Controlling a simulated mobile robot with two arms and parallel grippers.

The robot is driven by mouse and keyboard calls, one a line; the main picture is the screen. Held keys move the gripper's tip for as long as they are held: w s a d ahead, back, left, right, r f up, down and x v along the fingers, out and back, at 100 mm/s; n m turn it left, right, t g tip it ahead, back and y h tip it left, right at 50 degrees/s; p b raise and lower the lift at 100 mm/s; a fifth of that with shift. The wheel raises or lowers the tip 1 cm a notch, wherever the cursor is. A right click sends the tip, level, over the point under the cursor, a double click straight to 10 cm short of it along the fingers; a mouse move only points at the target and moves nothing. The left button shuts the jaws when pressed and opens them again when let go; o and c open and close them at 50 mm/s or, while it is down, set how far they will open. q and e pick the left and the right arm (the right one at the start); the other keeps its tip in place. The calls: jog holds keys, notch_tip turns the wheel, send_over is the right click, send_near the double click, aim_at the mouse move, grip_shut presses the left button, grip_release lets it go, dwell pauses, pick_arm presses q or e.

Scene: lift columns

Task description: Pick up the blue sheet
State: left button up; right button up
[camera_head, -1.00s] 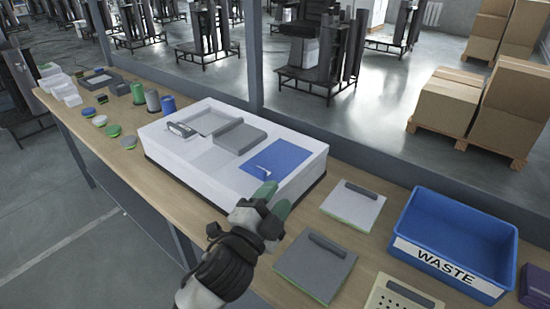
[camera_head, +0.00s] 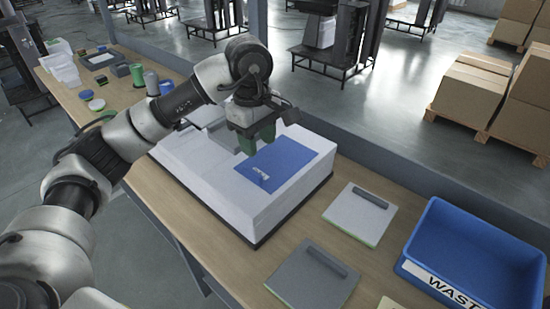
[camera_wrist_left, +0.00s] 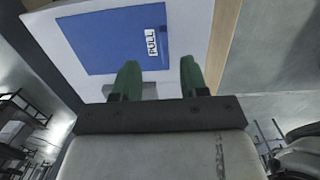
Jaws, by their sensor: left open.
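The blue sheet (camera_head: 285,160) lies flat on top of the white box-like machine (camera_head: 230,200) on the bench. It carries a small white tab, marked "PULL" in the left wrist view (camera_wrist_left: 153,42). My left gripper (camera_head: 258,138) is above the machine, at the sheet's far left edge in the head view. Its green fingers (camera_wrist_left: 158,82) are apart and empty, and the sheet (camera_wrist_left: 110,38) shows beyond them in the left wrist view. I cannot tell the exact height of the fingers above the sheet. My right gripper is not in view.
A blue bin labelled "WASTE" (camera_head: 470,255) stands at the right end of the bench. A light plate (camera_head: 360,212) and a grey plate (camera_head: 313,275) lie between it and the machine. Small cylinders and tubs sit at the far left. A dark upright post (camera_head: 256,30) stands behind the machine.

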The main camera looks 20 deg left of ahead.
pick_arm(q)
send_over(256, 173)
jog(key=shift+y, duration=0.3)
notch_tip(256, 173, down, 4)
jog(key=shift+s+a+f, duration=0.1)
jog(key=shift+a+f, duration=0.05)
jog(key=shift+f, duration=0.05)
notch_tip(256, 173, down, 5)
jog(key=shift+r+p, duration=0.1)
jog(key=shift+p, duration=1.1)
jog(key=shift+f, duration=0.45)
grip_shut()
